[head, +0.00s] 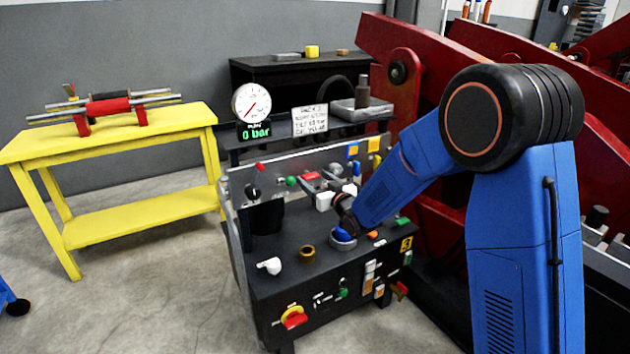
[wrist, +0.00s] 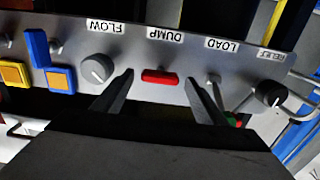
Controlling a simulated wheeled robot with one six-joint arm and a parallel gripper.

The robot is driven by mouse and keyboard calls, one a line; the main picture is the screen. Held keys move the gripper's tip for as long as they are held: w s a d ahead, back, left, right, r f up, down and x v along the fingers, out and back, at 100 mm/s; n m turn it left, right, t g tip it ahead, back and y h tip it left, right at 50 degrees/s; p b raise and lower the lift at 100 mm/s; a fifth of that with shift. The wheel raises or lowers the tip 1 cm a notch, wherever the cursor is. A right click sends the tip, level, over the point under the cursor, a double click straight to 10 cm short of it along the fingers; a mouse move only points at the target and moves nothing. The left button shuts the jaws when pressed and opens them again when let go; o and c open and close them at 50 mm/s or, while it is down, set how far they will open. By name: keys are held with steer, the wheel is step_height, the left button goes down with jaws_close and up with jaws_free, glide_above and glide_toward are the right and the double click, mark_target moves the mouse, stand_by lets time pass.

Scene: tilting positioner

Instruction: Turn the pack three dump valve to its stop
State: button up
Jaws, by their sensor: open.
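The dump valve (wrist: 160,77) shows in the wrist view as a short red handle on a grey panel (wrist: 135,62), below the upside-down word DUMP. The handle lies crosswise, level in that picture. My gripper (wrist: 159,80) is open, with one finger on each side of the handle and a visible gap at both ends. I cannot tell how far the fingertips are from the panel. In the head view the red handle (head: 310,176) is on the sloped panel, and my arm reaches in from the right.
In the wrist view a grey FLOW knob (wrist: 97,69) is left of the handle, with the LOAD fitting (wrist: 213,80) and black RELIEF knob (wrist: 270,94) to its right. The gauge (head: 251,103) display reads 0 bar. A yellow "3" tag (head: 406,244) marks the black bench.

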steer(key=c, duration=1.1)
steer(key=shift+o, duration=0.2)
steer(key=shift+n, duration=0.3)
steer(key=n, duration=0.3)
steer(key=shift+n, duration=0.4)
steer(key=n, duration=0.4)
steer(key=shift+s+a+n, duration=0.1)
steer(key=shift+n, duration=0.2)
steer(key=n, duration=0.4)
steer(key=shift+f, duration=0.1)
steer(key=shift+f+n, duration=0.1)
steer(key=shift+n, duration=2.4)
